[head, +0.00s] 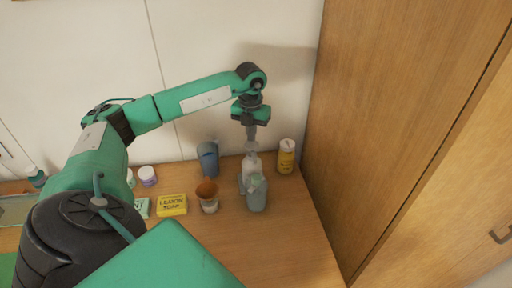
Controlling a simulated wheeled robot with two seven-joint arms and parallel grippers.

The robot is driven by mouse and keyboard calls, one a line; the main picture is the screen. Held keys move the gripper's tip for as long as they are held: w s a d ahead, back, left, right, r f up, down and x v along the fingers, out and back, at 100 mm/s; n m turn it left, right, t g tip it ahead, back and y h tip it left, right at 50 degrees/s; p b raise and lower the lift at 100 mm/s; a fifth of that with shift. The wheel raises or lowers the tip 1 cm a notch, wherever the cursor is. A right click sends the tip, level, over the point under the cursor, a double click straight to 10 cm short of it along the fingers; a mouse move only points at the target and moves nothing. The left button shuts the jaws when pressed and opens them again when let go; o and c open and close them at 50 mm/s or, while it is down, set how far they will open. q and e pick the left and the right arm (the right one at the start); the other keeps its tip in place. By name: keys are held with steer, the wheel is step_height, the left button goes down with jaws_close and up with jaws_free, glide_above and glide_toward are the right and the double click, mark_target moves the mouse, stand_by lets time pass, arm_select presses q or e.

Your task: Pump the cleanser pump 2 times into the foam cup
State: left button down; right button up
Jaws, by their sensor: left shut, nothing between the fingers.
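A pale pump bottle (252,161) stands near the back wall, at the right part of the wooden top. A grey-blue cup-like container (257,200) stands right in front of it and hides its lower part. A small white cup with a brown inside (208,203) stands to their left; I cannot tell for certain which of the two is the foam cup. My left gripper (251,137) is shut and empty, pointing down directly over the pump head. Its tips are at or just above the head; contact cannot be told. My right gripper is not in view.
A blue-grey cup (208,160) stands behind, by the wall. A yellow bottle (286,157) stands close right of the pump. A yellow lemon soap box (172,205) and a purple-white jar (147,176) are left. A tall wooden cabinet (400,120) bounds the right; the front right top is clear.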

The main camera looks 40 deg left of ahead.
arm_select(q)
steer(key=shift+r, duration=0.1)
steer(key=shift+r+p, duration=0.4)
steer(key=shift+r, duration=0.1)
step_height(320, 180, up, 5)
steer(key=shift+f+p, duration=0.1)
steer(key=shift+p, duration=1.15)
